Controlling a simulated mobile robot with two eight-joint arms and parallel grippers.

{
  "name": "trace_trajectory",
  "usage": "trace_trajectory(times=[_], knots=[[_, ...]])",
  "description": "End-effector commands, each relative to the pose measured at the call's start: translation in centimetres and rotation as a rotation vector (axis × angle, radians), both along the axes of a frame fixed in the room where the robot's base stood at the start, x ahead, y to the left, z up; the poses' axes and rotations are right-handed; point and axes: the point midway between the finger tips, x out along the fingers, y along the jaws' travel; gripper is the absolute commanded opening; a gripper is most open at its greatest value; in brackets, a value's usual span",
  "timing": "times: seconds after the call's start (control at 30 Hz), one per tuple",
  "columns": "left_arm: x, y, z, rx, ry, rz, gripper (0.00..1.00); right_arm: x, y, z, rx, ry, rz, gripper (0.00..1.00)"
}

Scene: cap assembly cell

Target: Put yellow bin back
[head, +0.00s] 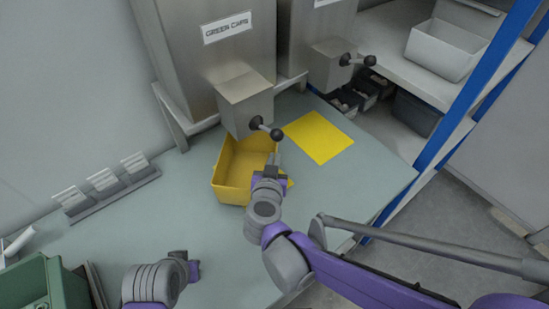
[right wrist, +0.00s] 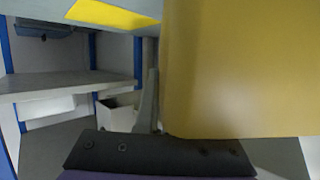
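The yellow bin (head: 228,183) sits on the table under the spout of the GREEN CAPS dispenser; no caps show in the part of it I can see. My right gripper (head: 274,160) is at the bin's right side, with one finger seen along the wall. In the right wrist view the bin's wall (right wrist: 240,70) fills the right half, against a grey finger near the middle; the other finger is hidden behind the wall. The gripper looks shut on the wall. My left gripper (head: 192,268) is low over the table, away from the bin; its fingers are unclear.
A flat yellow square (head: 319,137) lies on the table (head: 375,175) right of the bin. The dispenser knob (head: 276,134) is close above my right gripper. A green bin (head: 45,285) stands at lower left. A shelf with a white bin (head: 445,50) and blue posts is at right.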

Motion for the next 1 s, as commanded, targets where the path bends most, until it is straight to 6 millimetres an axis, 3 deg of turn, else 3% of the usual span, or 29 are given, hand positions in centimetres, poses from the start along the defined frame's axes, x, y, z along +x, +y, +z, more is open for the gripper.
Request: trace_trajectory(times=[0.1,0.23,0.57,0.93,1.0], knots=[[0.0,0.0,0.0,0.0,0.0,0.0,0.0,2.3,-0.5,0.0,-0.002,-0.001,-0.002,0.0],[0.0,0.0,0.0,0.0,0.0,0.0,0.0,3.3,-0.6,0.0,-0.001,-0.001,0.0,0.0],[0.0,0.0,-0.8,0.0,0.002,0.0,0.0,3.5,-0.6,-3.4,-0.001,0.0,0.001,0.0],[0.0,0.0,-1.1,0.0,0.003,0.0,0.0,3.4,-0.6,-3.9,-0.001,0.0,0.001,0.0],[-0.1,0.0,-1.0,0.0,0.003,0.0,0.0,3.4,-0.6,-3.8,-0.001,0.0,0.001,0.15]])
